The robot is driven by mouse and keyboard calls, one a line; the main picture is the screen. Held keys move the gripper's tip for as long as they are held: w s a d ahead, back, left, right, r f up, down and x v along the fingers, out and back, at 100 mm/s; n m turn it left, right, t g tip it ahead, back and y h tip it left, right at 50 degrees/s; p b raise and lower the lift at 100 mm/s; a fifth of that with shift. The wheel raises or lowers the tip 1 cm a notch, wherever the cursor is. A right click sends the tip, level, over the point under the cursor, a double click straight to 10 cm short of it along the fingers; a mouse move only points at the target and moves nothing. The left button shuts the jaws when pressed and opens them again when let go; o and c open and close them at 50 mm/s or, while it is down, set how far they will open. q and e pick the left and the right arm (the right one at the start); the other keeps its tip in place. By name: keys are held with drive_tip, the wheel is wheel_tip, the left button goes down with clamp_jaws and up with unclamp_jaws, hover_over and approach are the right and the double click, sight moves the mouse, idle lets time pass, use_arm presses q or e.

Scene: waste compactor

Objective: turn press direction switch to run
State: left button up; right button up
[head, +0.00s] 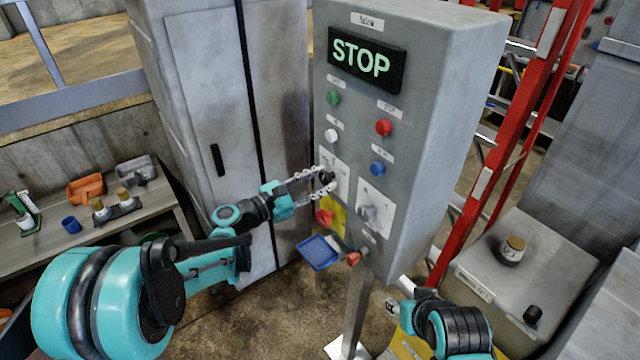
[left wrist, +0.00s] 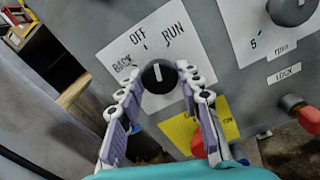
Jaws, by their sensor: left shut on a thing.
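The press direction switch is a black round knob (left wrist: 158,76) with a white pointer mark, on a white plate (left wrist: 112,52) marked BACK, OFF and RUN. The pointer stands roughly upright in the left wrist view, seemingly between the OFF and RUN marks; its exact setting is hard to tell. My left gripper (left wrist: 159,72) has one finger on each side of the knob and is shut on it. In the head view the left gripper (head: 321,180) reaches the panel and partly hides the knob. My right arm shows at the bottom; its fingers are not clear.
The grey control box (head: 440,120) has a lit STOP display (head: 366,60) and several buttons. A second selector (head: 367,212) sits right of the switch. A red ladder (head: 520,120) stands right.

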use_arm(q)
drive_tip(key=m+b, duration=0.1)
drive_tip(key=m, duration=0.5)
drive_tip(key=shift+b, duration=0.3)
idle(0.4)
drive_tip(key=o, duration=1.2)
drive_tip(key=shift+c, duration=0.2)
drive_tip(key=v, duration=1.2)
